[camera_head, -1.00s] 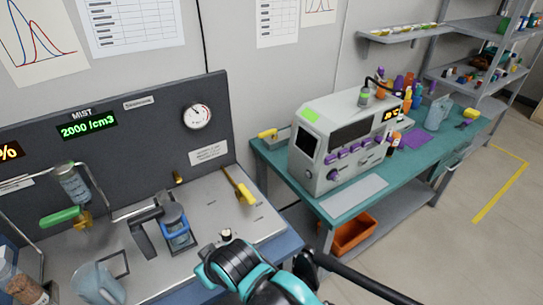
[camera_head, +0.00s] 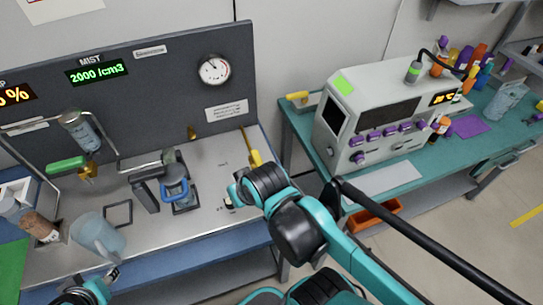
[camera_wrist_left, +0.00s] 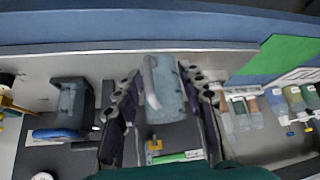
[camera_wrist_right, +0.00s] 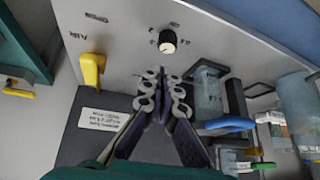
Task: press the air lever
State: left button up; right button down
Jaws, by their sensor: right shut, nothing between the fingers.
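The air lever is a yellow handle on the steel bench top, at the right end of the bench in the head view (camera_head: 253,150). In the right wrist view the yellow lever (camera_wrist_right: 92,68) stands beside the AIR label, left of my right gripper (camera_wrist_right: 160,85). That gripper is shut and empty, and apart from the lever in the picture. My right arm hides its fingers in the head view. My left gripper (camera_wrist_left: 163,105) is open, its fingers spread, with a translucent blue jug (camera_wrist_left: 165,88) showing between them; I cannot tell whether they touch it.
A black knob (camera_wrist_right: 168,40) is near the right gripper. A dark stand with a blue-handled vessel (camera_head: 178,188) is left of it. A green-handled valve (camera_head: 66,165) is farther left. A teal table with a grey instrument (camera_head: 385,120) stands to the right.

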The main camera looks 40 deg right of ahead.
jog(key=w+d+r+m+g+p, duration=0.2)
jog(key=d+r+m+p, duration=0.1)
jog(key=d+m+p, duration=0.15)
jog(key=w+d+r+m+g+p, duration=0.2)
jog(key=w+d+r+m+p, duration=0.1)
jog(key=d+m, duration=0.3)
jog(key=d+m+g+y+p, duration=0.1)
jog(key=d+m+y+p, duration=0.1)
jog(key=d+m+p, duration=0.3)
jog(key=d+m, duration=0.4)
jog(key=d, duration=0.2)
jog(key=shift+s+d+f+g+y+p, duration=0.2)
jog(key=shift+s+g+y+p, duration=0.1)
jog(key=shift+s+g+y, duration=0.1)
jog(key=shift+w+m, duration=0.1)
jog(key=shift+m, duration=0.15)
jog(key=a+f+b, duration=0.1)
jog(key=f, duration=0.2)
jog(key=w+a+f+b, duration=0.1)
jog(key=a+f, duration=0.1)
jog(key=f, duration=0.1)
jog(key=a+f+b, duration=0.1)
jog(key=a+f, duration=0.1)
jog(key=f, duration=0.1)
jog(key=shift+w+a+f+b, duration=0.2)
jog(key=shift+w+f+b, duration=0.15)
jog(key=shift+f+b, duration=0.05)
jog(key=shift+w+a, duration=0.1)
jog(key=shift+a, duration=0.3)
